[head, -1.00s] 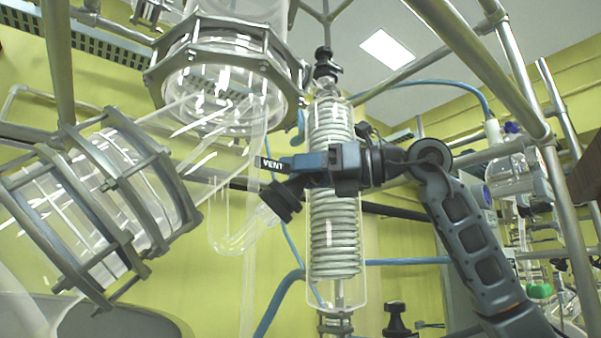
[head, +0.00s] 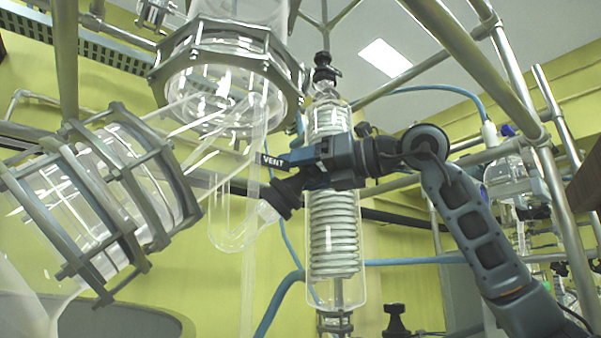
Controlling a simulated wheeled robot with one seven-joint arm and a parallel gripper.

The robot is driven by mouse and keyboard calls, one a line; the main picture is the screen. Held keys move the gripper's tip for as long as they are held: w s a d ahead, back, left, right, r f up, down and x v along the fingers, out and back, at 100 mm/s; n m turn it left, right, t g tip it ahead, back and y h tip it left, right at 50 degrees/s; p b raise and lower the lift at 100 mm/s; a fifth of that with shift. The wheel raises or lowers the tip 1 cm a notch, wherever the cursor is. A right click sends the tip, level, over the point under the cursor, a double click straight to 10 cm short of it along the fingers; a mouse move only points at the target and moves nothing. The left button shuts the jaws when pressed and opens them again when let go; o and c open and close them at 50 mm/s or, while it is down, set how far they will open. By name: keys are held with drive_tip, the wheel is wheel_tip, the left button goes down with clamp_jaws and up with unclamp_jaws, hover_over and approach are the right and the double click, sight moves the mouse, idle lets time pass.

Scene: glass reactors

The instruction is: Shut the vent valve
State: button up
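A dark tag marked VENT (head: 273,160) shows in the head view, just left of my gripper (head: 303,167). Below it a black fitting (head: 284,197) sits at the mouth of a bent glass tube (head: 234,234). My gripper reaches in from the right, in front of the coil condenser (head: 333,235), with its blue and dark fingers at the tag and the fitting. The fingers overlap the valve in the picture. The valve's handle is largely hidden, and I cannot tell whether the fingers touch or grip it.
A large glass vessel with a metal flange (head: 228,75) hangs above left. A tilted flanged glass vessel (head: 95,205) stands at left. Metal frame bars (head: 490,70) cross at right near my arm. A blue hose (head: 278,305) runs below.

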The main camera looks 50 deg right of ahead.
drive_tip(key=shift+o, duration=1.1)
drive_tip(key=shift+s, duration=0.15)
drive_tip(key=b+v, duration=0.2)
drive_tip(key=v, duration=0.5)
drive_tip(key=shift+s, duration=0.3)
drive_tip(key=shift+d, duration=0.1)
